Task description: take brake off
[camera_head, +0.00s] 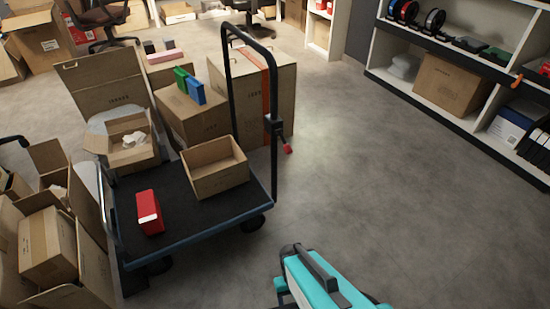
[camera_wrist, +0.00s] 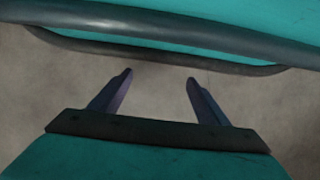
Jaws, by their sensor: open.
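A platform cart (camera_head: 205,238) with a dark deck and blue edge stands left of centre in the head view. Its black tube handle (camera_head: 229,90) rises on the right side. A small lever with a red tip (camera_head: 287,148), which looks like the brake, sticks out from a black clamp low on the handle's near post and points down to the right. In the wrist view my gripper (camera_wrist: 159,80) is open and empty, with bare floor between its fingers. My teal arm shows at the bottom of the head view, well apart from the lever. The lever is not in the wrist view.
The cart carries an open carton (camera_head: 214,170) and a red box (camera_head: 149,212). More cartons crowd its left and far sides, including a tall carton (camera_head: 282,90) behind the handle. A shelf unit (camera_head: 400,90) stands at the right. The floor (camera_head: 370,190) between is clear.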

